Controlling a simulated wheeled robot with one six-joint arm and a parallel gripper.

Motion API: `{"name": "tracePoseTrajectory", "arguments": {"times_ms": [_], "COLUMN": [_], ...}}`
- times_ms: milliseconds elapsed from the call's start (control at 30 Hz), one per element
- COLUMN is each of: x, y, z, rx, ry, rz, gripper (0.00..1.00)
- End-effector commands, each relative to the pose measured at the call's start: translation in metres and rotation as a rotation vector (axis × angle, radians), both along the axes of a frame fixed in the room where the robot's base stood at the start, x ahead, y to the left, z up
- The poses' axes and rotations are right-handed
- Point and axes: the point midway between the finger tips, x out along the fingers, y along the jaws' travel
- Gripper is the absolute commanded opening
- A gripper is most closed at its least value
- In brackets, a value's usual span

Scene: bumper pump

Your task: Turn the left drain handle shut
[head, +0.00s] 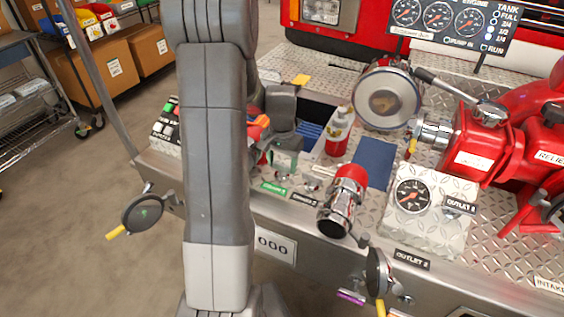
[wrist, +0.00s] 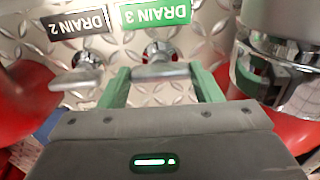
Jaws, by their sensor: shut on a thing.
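The left drain handle (wrist: 160,70) is a small silver lever bar in the wrist view, below the green DRAIN 3 label (wrist: 157,12). The bar lies across the picture. My gripper (wrist: 160,82) has its two green fingers at either end of this bar and is shut on it. In the head view my gripper (head: 284,160) reaches down at the deck beside the green label, and it hides most of the handle. The other drain handle (wrist: 76,78), with the black DRAIN 2 label (wrist: 72,25), stands just left in the wrist view, free of my fingers.
A chrome outlet with a red top (head: 341,200) stands close right of my gripper. A red-and-white bottle (head: 338,132) and a blue pad (head: 375,162) lie behind it. A gauge box (head: 430,210) and red pump pipes fill the right side.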

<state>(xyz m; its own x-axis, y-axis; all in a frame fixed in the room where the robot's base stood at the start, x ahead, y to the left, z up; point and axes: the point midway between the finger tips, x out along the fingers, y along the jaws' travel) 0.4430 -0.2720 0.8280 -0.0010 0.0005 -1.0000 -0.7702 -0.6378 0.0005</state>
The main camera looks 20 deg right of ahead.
Motion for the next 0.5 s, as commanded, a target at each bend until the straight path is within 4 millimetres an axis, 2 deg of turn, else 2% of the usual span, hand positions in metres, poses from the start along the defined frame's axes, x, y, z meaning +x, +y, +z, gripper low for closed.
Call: {"name": "tracePoseTrajectory", "arguments": {"times_ms": [200, 233, 333, 500], "x": [0.0011, 0.0012, 0.0010, 0.0006], "y": [-0.0009, -0.0008, -0.0007, -0.0004], "z": [0.0015, 0.0016, 0.0014, 0.0007], "rx": [-0.003, -0.003, -0.002, -0.001], "ry": [-0.005, -0.005, -0.004, -0.002], "rz": [-0.002, -0.002, -0.001, -0.001], "gripper": [0.35, 0.60, 0.80, 0.80]}}
